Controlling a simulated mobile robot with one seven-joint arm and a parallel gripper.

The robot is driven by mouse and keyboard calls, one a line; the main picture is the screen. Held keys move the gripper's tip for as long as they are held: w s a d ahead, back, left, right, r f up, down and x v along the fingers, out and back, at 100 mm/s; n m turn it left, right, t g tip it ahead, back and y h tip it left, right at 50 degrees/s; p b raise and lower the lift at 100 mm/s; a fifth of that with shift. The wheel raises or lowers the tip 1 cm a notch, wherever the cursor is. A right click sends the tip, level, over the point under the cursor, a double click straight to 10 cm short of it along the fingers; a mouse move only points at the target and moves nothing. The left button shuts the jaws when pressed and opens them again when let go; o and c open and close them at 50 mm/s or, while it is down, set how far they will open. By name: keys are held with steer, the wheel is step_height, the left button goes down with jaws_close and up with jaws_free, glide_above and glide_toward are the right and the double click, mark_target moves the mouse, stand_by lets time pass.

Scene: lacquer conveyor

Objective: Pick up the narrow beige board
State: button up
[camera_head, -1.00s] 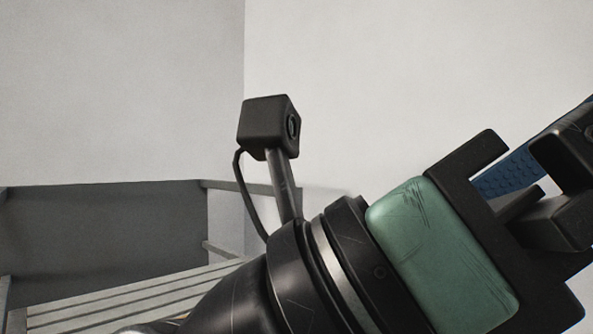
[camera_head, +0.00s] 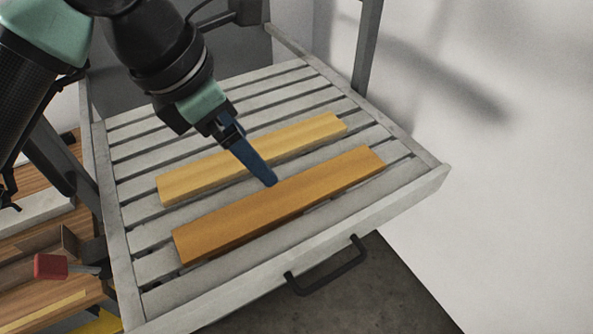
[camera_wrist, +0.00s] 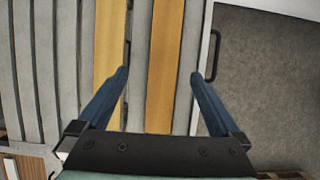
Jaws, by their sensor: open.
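Two boards lie side by side on the slatted grey tray (camera_head: 118,172). The paler, narrower beige-yellow board (camera_head: 250,158) is the farther one; it also shows in the wrist view (camera_wrist: 110,40), left of centre. The wider orange-brown board (camera_head: 280,203) lies nearer the tray's front; the wrist view shows it in the centre (camera_wrist: 165,55). My gripper (camera_wrist: 159,76) is open and points down over the tray.
The tray has a raised rim and a black handle (camera_head: 327,266) at its front. Grey posts (camera_head: 367,45) and a white wall stand close by. A wooden surface with a red-ended object (camera_head: 50,267) is at lower left. Floor is bare in front.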

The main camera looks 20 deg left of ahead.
steer(key=p, duration=0.1)
glide_above(286, 195)
steer(key=s+a, duration=0.2)
step_height(286, 195, down, 5)
steer(key=shift+w+f, duration=0.15)
steer(key=shift+d+f+p, duration=0.3)
steer(key=shift+f+p, duration=0.1)
steer(key=shift+f, duration=0.35)
steer(key=p+x, duration=0.1)
steer(key=x, duration=0.3)
steer(key=shift+f, duration=0.1)
steer(key=shift+c, duration=0.2)
steer(key=c, duration=1.5)
